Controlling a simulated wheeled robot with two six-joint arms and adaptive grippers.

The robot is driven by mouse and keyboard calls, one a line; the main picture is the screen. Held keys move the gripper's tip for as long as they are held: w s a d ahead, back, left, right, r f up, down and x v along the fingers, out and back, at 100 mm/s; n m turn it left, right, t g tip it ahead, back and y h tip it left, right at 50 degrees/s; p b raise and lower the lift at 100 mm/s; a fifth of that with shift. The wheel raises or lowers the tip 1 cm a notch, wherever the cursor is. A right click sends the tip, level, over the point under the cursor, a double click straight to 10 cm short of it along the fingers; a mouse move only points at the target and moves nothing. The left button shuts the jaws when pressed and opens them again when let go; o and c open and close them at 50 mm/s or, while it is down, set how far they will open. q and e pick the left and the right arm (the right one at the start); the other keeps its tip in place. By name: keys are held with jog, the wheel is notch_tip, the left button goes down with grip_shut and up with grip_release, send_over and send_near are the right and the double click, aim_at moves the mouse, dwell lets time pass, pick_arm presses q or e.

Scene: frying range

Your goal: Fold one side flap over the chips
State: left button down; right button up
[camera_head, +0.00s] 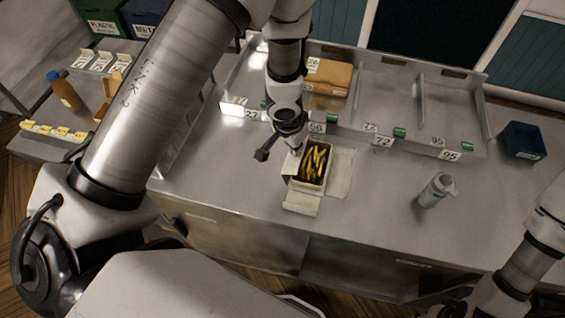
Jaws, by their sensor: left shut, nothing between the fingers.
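An open box of yellow chips (313,162) stands on the steel counter. Its right flap (341,174) lies spread out to the right, and its front flap (301,203) lies out toward me. A pale left flap (290,164) shows at the box's left edge, partly beside my gripper. My left gripper (296,147) is shut and empty, close to the box's back left corner. Whether it touches the flap I cannot tell. My right arm shows at the lower right, but its gripper is out of view.
Behind is a divided steel rack (400,100) with numbered tags and brown cartons (330,77). A blue bin (523,141) is at the far right. An orange bottle (64,91) stands at left. Counter in front is clear.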

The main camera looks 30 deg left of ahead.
pick_arm(q)
jog(key=shift+w+d, duration=0.15)
jog(key=shift+d, duration=0.25)
jog(key=shift+r, duration=0.1)
jog(key=shift+r, duration=0.35)
notch_tip(320, 180, up, 7)
dwell(0.3)
dwell(0.4)
